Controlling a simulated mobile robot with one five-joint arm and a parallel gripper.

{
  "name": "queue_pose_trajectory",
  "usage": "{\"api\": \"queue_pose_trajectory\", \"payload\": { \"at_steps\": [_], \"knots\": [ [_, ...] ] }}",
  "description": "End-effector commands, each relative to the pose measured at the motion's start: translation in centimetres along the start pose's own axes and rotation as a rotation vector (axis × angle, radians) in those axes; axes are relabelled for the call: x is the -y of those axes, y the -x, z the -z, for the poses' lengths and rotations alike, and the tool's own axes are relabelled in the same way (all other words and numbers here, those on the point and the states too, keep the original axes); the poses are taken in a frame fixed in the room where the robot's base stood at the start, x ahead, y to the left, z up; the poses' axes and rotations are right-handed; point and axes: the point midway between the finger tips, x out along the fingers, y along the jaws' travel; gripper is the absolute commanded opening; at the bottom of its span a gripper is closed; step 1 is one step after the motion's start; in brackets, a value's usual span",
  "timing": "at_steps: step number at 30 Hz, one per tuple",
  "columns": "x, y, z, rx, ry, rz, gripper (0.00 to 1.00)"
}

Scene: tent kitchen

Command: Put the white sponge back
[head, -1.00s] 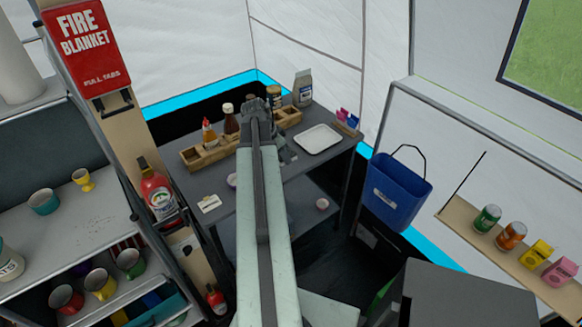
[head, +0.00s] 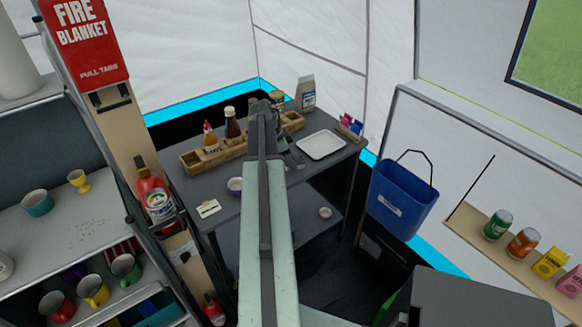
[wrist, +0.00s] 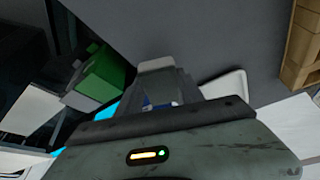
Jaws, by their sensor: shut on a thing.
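My gripper (wrist: 158,88) is shut on a pale block (wrist: 156,64) at its fingertips in the wrist view. The block looks like the white sponge, but only a small part of it shows. In the head view my gripper (head: 290,153) is over the dark table (head: 262,207), left of the white tray (head: 321,144), and my arm hides much of it. I cannot make out the sponge there. The tray's corner also shows in the wrist view (wrist: 228,86), right of the fingers.
A wooden crate (head: 196,163) with bottles stands at the table's back. A blue bin (head: 400,200) hangs at the right. A fire extinguisher-like red bottle (head: 155,195) stands on the left post.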

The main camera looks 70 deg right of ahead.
Motion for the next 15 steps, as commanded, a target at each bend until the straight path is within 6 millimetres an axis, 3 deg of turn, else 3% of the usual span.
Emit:
{"api": "queue_pose_trajectory", "payload": {
  "at_steps": [1,10,15],
  "knots": [
    [0.9,-0.2,0.2,0.000,0.000,0.000,0.07],
    [2.2,-0.5,0.7,0.000,-0.001,0.000,0.07],
    [1.9,-4.0,-0.8,0.000,-0.001,0.000,0.07]
  ]
}}
